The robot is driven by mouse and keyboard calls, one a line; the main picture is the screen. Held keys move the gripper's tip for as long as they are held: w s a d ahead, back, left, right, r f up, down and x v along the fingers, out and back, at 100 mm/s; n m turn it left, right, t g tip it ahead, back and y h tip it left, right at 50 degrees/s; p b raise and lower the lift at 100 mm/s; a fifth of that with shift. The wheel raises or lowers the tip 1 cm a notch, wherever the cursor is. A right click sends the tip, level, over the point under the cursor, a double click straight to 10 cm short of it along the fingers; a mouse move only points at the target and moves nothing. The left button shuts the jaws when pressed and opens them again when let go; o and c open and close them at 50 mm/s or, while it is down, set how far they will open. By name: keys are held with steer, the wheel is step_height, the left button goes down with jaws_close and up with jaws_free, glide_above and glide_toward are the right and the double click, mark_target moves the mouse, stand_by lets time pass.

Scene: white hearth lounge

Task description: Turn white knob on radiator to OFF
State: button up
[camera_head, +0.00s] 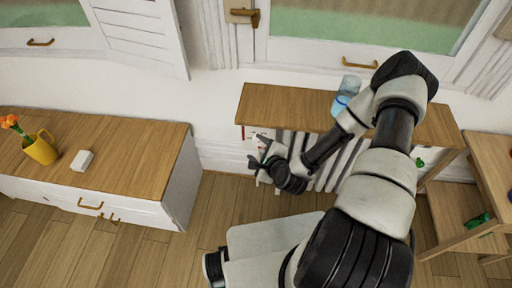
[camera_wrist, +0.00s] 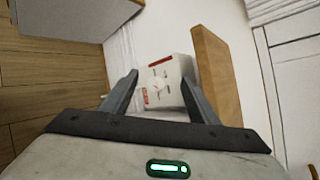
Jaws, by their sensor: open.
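The white knob (camera_wrist: 158,84) sits on a white panel (camera_wrist: 170,70) with red markings in the wrist view. My gripper (camera_wrist: 158,78) is open, its two fingers on either side of the knob in the picture. I cannot tell whether they touch it or how the knob is set. In the head view the white radiator (camera_head: 332,172) stands below a wooden shelf, largely behind my arm. My gripper (camera_head: 258,170) is at the radiator's left end. The knob cannot be made out there.
The wooden shelf (camera_head: 290,108) overhangs the radiator and shows close beside the panel in the wrist view (camera_wrist: 215,75). A clear blue-tinted glass (camera_head: 347,88) stands on it. A low cabinet (camera_head: 120,160) is at left, a wooden stand (camera_head: 455,200) at right. Floor between cabinet and radiator is clear.

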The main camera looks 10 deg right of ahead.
step_height(320, 180, down, 7)
steer(key=s+a+m+t+h+b, duration=0.2)
steer(key=s+m+h+b, duration=0.15)
steer(key=m, duration=0.95)
steer(key=m+h+b, duration=0.3)
steer(key=b, duration=0.1)
glide_toward(258, 143)
steer(key=shift+y, duration=0.25)
steer(key=x, duration=0.8)
steer(key=shift+w+d, duration=0.15)
steer(key=shift+w, duration=0.15)
steer(key=c, duration=1)
steer(key=shift+c, duration=0.2)
